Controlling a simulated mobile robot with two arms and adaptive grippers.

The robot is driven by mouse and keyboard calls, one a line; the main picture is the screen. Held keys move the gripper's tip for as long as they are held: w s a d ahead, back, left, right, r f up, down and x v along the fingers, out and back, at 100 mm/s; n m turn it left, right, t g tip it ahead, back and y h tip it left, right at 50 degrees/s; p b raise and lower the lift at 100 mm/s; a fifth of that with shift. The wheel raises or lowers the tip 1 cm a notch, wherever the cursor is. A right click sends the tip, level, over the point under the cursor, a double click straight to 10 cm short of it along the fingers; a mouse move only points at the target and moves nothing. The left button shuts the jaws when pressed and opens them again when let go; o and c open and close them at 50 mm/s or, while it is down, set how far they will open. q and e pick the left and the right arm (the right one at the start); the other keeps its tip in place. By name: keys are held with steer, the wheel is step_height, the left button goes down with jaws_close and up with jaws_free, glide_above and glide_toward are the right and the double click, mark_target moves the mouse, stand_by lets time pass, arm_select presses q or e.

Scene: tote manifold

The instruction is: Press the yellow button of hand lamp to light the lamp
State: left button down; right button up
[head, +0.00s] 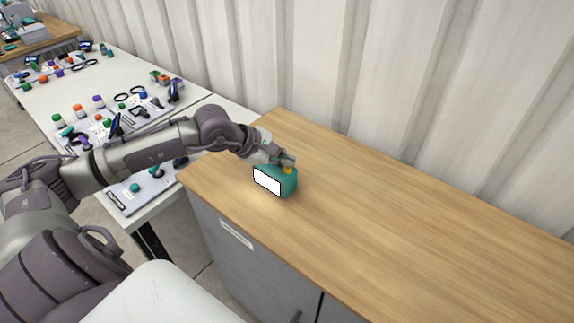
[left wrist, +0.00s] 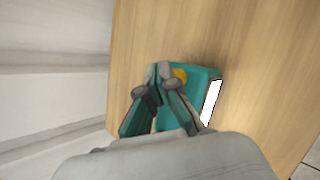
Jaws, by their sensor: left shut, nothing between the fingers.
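The teal hand lamp (head: 290,184) stands on the wooden cabinet top, near its left end. Its front panel (head: 267,181) is bright white, and the wood in front of it looks lightly lit. The yellow button (head: 288,170) is on top of the lamp. My left gripper (head: 288,162) is shut and empty, with its fingertips right at the button. In the left wrist view, the closed fingertips (left wrist: 158,68) lie beside the yellow button (left wrist: 180,75) and partly cover it. I cannot tell whether they touch it. My right gripper is not in view.
The wooden top (head: 420,220) is clear to the right of the lamp. A corrugated wall (head: 400,80) runs behind it. White tables (head: 70,85) at the left hold several small coloured objects and tools.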

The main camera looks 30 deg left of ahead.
mark_target(285, 168)
arm_select(q)
steer(key=shift+r+p, duration=0.9)
steer(key=shift+r, duration=2.2)
steer(key=shift+f, duration=0.1)
